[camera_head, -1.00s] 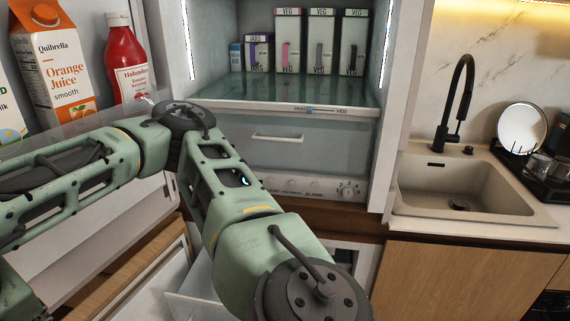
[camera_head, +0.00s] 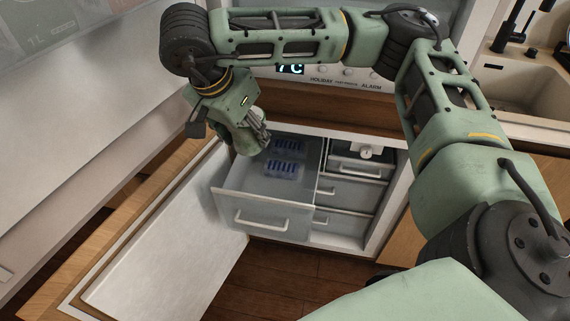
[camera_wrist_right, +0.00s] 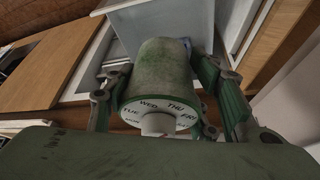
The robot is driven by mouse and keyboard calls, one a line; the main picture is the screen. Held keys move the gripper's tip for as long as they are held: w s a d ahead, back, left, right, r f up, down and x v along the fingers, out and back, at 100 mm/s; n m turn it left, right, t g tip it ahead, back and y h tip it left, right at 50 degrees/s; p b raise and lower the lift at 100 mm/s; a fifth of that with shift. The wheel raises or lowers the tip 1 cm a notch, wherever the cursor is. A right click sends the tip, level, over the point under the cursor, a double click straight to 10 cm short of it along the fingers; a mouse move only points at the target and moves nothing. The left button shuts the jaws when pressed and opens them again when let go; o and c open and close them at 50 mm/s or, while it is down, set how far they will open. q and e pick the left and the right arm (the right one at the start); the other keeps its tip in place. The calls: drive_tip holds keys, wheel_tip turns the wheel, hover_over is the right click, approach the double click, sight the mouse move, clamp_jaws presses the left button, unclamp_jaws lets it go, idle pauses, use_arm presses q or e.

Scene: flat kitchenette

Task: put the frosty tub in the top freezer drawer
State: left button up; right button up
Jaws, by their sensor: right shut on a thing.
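The frosty tub (camera_wrist_right: 163,75) is a dull green cylinder with a white dial end marked with weekday names. In the right wrist view it sits between the fingers of my right gripper (camera_wrist_right: 165,105), which is shut on it. In the head view my right gripper (camera_head: 258,133) hangs above the back left of the pulled-out freezer drawer (camera_head: 240,206). I cannot clearly tell the tub from the green gripper there. The drawer is the top one, translucent with a white handle, and holds blue-marked items (camera_head: 284,170). My left gripper is not in view.
The open freezer door (camera_head: 165,245) lies left of the drawer. A smaller compartment with a white device (camera_head: 362,152) and lower drawers (camera_head: 345,190) are to the right. The fridge control panel (camera_head: 345,78) is above. The front of the open drawer looks clear.

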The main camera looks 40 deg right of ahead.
drive_tip(key=d+f+m+g+b, duration=0.1)
drive_tip(key=d+f+m+b, duration=0.2)
drive_tip(key=f, duration=0.6)
drive_tip(key=d+f+m+g+y+b, duration=0.1)
drive_tip(key=d+f+m+g+b, duration=0.1)
drive_tip(key=f+m+b, duration=0.4)
drive_tip(key=w+d+f+m+g+b, duration=0.1)
drive_tip(key=d+f+m+b, duration=0.3)
drive_tip(key=f, duration=1)
drive_tip(key=shift+w+d+f+m+g+y+b, duration=0.1)
drive_tip(key=shift+d+f+m+g+y+b, duration=0.25)
drive_tip(key=shift+b, duration=0.55)
wheel_tip(320, 180, down, 4)
drive_tip(key=shift+a+r+b, duration=0.1)
drive_tip(key=shift+a+b, duration=0.05)
drive_tip(key=shift+b, duration=0.2)
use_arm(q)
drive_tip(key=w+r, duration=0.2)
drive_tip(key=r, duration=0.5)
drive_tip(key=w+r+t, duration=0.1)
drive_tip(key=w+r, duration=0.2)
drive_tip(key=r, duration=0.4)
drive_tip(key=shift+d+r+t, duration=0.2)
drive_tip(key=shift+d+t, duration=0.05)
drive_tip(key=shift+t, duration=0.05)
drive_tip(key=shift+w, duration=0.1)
use_arm(e)
drive_tip(key=o, duration=1.5)
